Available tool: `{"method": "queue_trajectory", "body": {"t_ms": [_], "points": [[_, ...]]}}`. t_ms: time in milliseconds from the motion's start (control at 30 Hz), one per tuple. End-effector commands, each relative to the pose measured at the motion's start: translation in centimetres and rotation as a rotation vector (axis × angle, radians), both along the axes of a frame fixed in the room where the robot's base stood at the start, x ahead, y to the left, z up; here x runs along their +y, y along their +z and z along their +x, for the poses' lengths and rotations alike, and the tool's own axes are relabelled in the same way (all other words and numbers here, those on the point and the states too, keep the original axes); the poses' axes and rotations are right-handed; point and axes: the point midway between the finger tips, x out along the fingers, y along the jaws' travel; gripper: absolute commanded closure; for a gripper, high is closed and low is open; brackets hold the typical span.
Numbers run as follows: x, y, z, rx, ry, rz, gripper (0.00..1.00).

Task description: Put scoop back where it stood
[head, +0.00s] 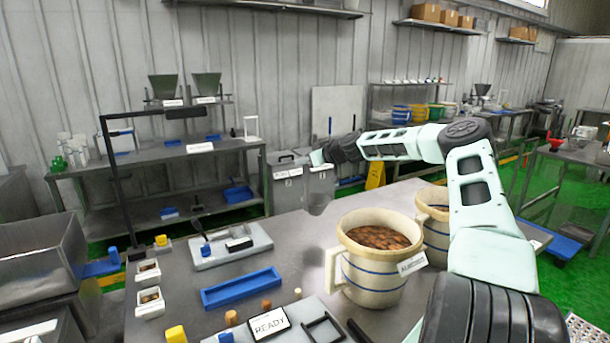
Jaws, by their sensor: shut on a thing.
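My gripper (319,164) is at the end of my pale green arm, above the far edge of the grey table. It is shut on a grey thing (319,196) that hangs below it and looks like the scoop. The fingers are small here and their exact hold is unclear. The hanging scoop is left of and behind a cream drum (358,272) with blue bands, filled with brown pieces, and looks apart from it.
A second cream drum (435,230) stands behind my arm. A blue tray (242,288), a white board (230,246) with small tools and a READY sign (269,323) are on the grey table (290,240). Grey bins (288,178) stand behind. Bare tabletop lies left of the drum.

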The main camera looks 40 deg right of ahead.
Motion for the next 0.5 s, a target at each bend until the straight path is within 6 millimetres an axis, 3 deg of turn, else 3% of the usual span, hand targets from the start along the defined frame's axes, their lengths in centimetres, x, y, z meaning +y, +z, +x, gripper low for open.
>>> {"method": "queue_trajectory", "body": {"t_ms": [33,133,500], "points": [[-0.01,-1.11,0.01,0.0,0.0,0.0,1.0],[-0.01,-1.92,0.01,-0.001,0.0,0.0,1.0],[-0.01,-1.92,0.01,0.0,0.0,0.0,1.0]]}}
